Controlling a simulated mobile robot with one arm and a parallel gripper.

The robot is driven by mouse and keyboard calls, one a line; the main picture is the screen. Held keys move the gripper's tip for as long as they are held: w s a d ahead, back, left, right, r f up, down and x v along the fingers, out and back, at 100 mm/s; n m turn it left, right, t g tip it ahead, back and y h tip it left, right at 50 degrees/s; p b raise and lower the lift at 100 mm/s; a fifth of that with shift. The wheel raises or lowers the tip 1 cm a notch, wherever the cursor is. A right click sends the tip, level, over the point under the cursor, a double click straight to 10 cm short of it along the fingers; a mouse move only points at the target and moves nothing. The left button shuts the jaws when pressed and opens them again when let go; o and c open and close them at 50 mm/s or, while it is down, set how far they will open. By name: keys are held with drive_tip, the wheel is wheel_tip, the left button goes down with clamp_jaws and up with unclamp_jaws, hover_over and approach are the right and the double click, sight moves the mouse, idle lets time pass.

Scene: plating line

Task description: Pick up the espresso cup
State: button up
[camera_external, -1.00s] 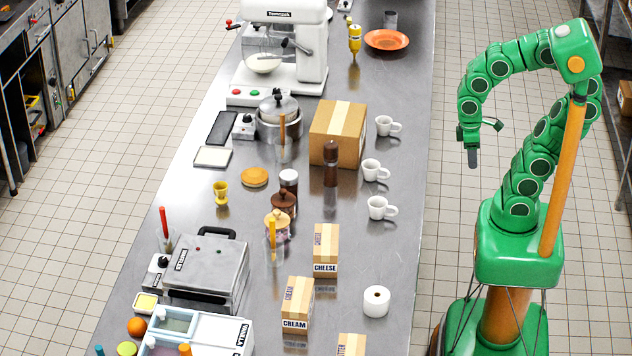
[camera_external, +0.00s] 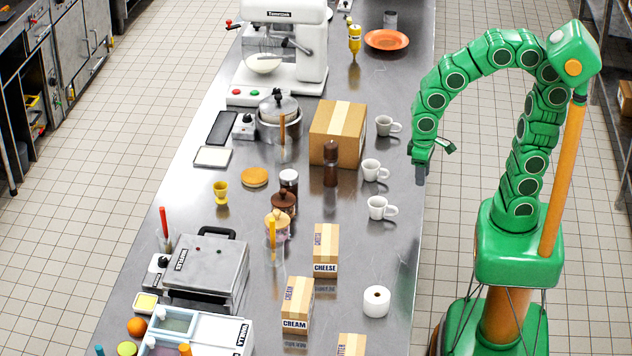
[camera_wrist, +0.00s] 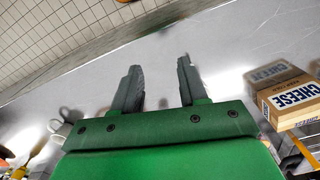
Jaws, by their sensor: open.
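Three white espresso cups stand upright in a row on the right side of the steel counter: a far cup (camera_external: 384,126), a middle cup (camera_external: 372,170) and a near cup (camera_external: 378,208), handles pointing right. The frames do not tell which one is meant. My gripper (camera_external: 420,174) is at the counter's right edge, to the right of the middle cup and apart from all cups. In the wrist view my gripper (camera_wrist: 158,82) is open with nothing between its fingers. Part of a white cup (camera_wrist: 58,128) shows at the left, partly hidden by the gripper body.
A cardboard box (camera_external: 337,132) and a brown pepper mill (camera_external: 330,163) stand left of the cups. Counter between near cup and roll is clear.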

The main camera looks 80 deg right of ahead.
drive_tip(key=m, duration=0.1)
hover_over(396, 208)
wheel_tip(396, 208, down, 3)
drive_tip(key=shift+t, duration=0.3)
drive_tip(key=shift+d+f, duration=0.1)
drive_tip(key=shift+f, duration=3.95)
drive_tip(key=shift+c, duration=0.4)
clamp_jaws()
